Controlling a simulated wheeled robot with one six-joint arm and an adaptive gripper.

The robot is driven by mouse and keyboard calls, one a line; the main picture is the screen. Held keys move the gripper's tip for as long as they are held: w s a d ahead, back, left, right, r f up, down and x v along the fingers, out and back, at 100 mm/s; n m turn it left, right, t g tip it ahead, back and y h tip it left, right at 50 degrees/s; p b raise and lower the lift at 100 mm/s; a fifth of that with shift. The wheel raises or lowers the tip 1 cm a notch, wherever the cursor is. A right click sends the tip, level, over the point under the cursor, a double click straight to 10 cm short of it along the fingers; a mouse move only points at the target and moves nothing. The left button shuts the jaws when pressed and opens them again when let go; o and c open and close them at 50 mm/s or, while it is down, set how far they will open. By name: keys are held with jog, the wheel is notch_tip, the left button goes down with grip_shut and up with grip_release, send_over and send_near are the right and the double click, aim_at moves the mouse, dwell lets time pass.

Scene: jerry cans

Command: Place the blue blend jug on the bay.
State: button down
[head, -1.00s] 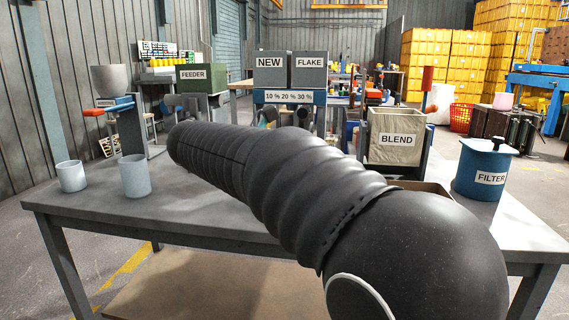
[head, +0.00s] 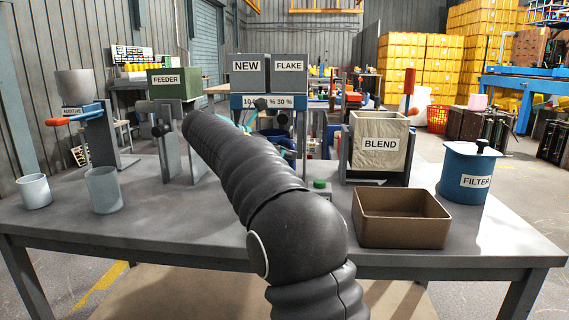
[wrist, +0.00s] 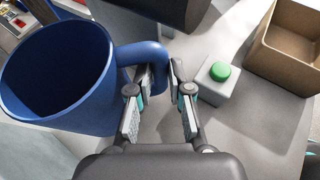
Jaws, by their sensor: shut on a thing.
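The blue jug (wrist: 104,95) fills the left of the wrist view, its open mouth facing the camera and looking empty. Its handle (wrist: 146,54) reaches to my gripper (wrist: 160,76), whose fingers are shut on it. Any label on the jug is hidden. In the head view my arm covers the gripper and most of the jug; small blue parts show behind the arm, but I cannot tell whether they are the jug. No spot is marked as the bay. A dosing stand (head: 275,102) marked 10, 20 and 30 % stands behind my arm.
A green button (head: 320,184) on a grey box and a brown tray (head: 401,241) lie right of my arm. Two pale cups (head: 103,190) stand left. The table's front left is clear.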

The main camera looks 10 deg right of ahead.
jog(key=shift+w+d, duration=0.2)
jog(key=shift+w, duration=0.35)
jog(key=shift+w+d, duration=0.15)
jog(key=shift+w, duration=0.4)
notch_tip(320, 180, down, 4)
jog(key=shift+r+b, duration=0.25)
jog(key=shift+b, duration=0.6)
jog(key=c, duration=1.1)
grip_release()
jog(key=shift+f, duration=0.1)
